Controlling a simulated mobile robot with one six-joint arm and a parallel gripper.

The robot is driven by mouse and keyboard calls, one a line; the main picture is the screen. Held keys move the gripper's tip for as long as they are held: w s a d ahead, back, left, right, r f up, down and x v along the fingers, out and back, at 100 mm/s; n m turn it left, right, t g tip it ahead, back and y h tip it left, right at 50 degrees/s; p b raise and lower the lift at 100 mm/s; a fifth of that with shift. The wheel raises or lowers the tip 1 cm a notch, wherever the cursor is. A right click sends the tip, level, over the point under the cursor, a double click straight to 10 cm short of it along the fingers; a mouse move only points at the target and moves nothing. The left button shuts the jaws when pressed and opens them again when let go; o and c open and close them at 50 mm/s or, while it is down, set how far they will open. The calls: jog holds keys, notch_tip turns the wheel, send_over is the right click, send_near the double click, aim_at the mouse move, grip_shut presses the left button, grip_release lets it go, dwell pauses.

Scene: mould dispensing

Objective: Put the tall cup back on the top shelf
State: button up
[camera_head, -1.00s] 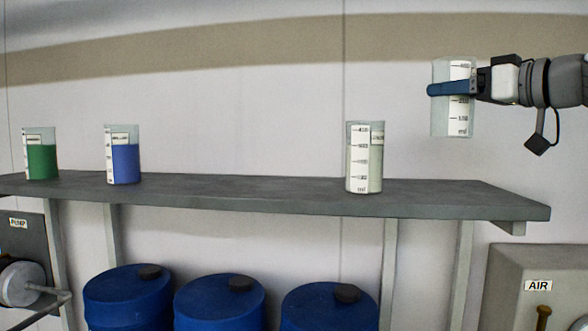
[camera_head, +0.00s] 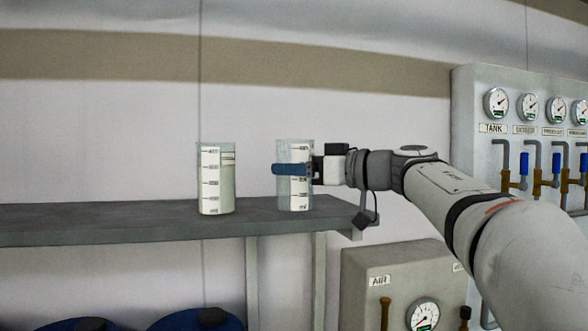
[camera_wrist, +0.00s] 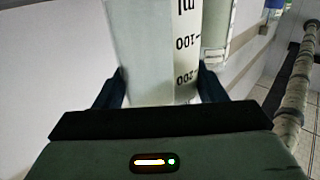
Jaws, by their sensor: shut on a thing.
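The tall cup (camera_head: 296,196) is clear with a white measuring scale. My gripper (camera_head: 291,169) is shut around its upper middle from the right. The cup is upright over the right end of the grey top shelf (camera_head: 130,223). Its base is at or very near the shelf surface; I cannot tell whether it touches. In the wrist view the cup (camera_wrist: 145,45) stands between both dark fingers (camera_wrist: 162,90), and it looks empty.
Another tall cup (camera_head: 216,180) with pale contents stands on the shelf just to the left, with a small gap. A gauge panel (camera_head: 490,77) is on the right wall. An AIR box (camera_head: 365,262) and blue drums (camera_head: 205,322) are below.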

jog(key=shift+f, duration=0.15)
jog(key=o, duration=1.3)
jog(key=shift+f, duration=0.1)
jog(key=shift+s+d, duration=0.1)
jog(key=shift+d, duration=0.05)
jog(key=b+v, duration=0.2)
jog(key=v, duration=0.9)
jog(key=shift+s+d+b, duration=0.2)
jog(key=shift+d+b, duration=0.15)
